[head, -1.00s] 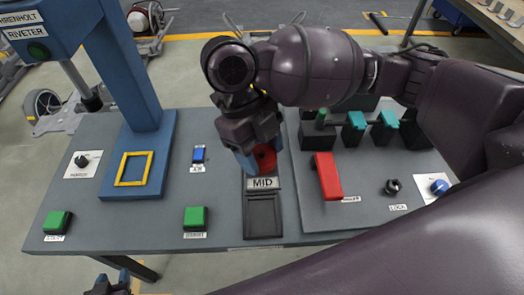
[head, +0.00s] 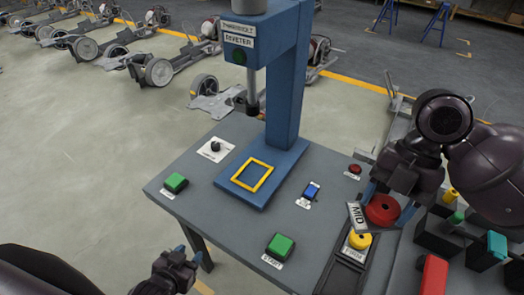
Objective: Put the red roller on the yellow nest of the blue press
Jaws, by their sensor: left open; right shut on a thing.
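The red roller (head: 383,211) is between the blue fingers of my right gripper (head: 386,207), at the right of the head view. It appears held near the MID sign, with a yellow roller lower and to its left. My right gripper is shut on it. The blue press (head: 284,90), labelled riveter, stands left of it. Its yellow nest (head: 265,181), a square frame on the blue base, looks empty. My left gripper (head: 187,256) is open and empty at the bottom left, off the table's front edge.
The yellow roller (head: 359,240) sits in the dark chute by the tilted MID sign (head: 357,216). Green buttons (head: 279,246) and a blue switch (head: 311,191) stand on the table. Red and teal blocks (head: 432,274) crowd the right.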

